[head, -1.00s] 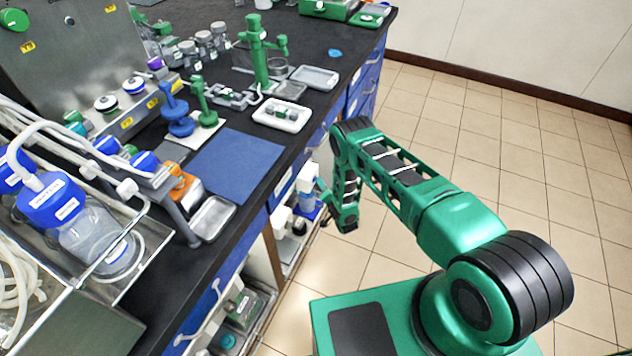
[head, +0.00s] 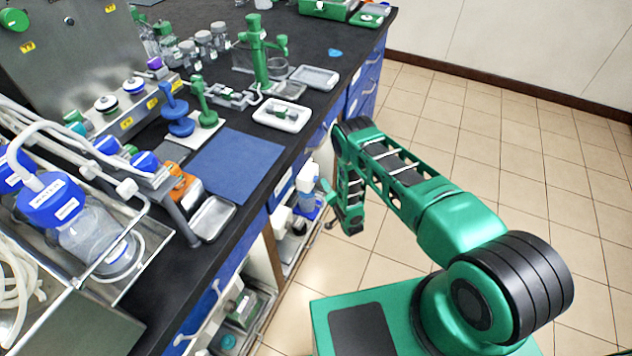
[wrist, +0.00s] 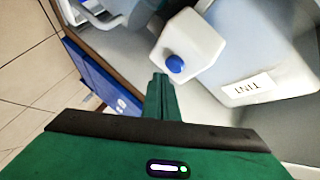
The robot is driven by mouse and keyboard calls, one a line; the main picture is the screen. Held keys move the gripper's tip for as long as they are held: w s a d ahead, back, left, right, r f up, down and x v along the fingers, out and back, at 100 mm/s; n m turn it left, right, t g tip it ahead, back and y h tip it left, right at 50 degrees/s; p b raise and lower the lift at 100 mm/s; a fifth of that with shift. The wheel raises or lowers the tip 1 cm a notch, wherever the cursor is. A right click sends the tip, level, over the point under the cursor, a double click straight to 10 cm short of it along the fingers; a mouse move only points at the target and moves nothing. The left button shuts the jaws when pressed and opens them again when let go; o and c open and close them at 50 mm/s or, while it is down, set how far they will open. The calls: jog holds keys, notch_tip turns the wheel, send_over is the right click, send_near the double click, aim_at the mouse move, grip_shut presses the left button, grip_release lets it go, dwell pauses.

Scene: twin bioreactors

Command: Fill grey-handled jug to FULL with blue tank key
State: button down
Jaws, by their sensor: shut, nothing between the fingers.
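My gripper (wrist: 163,95) is shut and empty in the wrist view, its fingertips just below a white block (wrist: 196,42) with a round blue knob (wrist: 174,64). I cannot tell whether they touch. The block sits against a pale grey container (wrist: 262,50) with an upside-down label. In the head view, white and blue items (head: 308,178) stand in the open bay under the bench, beside my gripper. A blue upright piece with a round base (head: 178,122) stands on the bench; I cannot tell if it is the key. I cannot make out a grey-handled jug.
A blue mat (head: 238,160), a white tray (head: 282,114) and a metal tray (head: 212,217) lie along the bench edge. A green upright piece (head: 203,103) stands beside the blue one. The tiled floor (head: 510,150) at right is clear.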

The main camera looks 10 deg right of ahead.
jog(key=s+d, duration=0.1)
jog(key=d, duration=0.1)
jog(key=s+d, duration=0.1)
jog(key=shift+s+d, duration=0.4)
dwell(0.4)
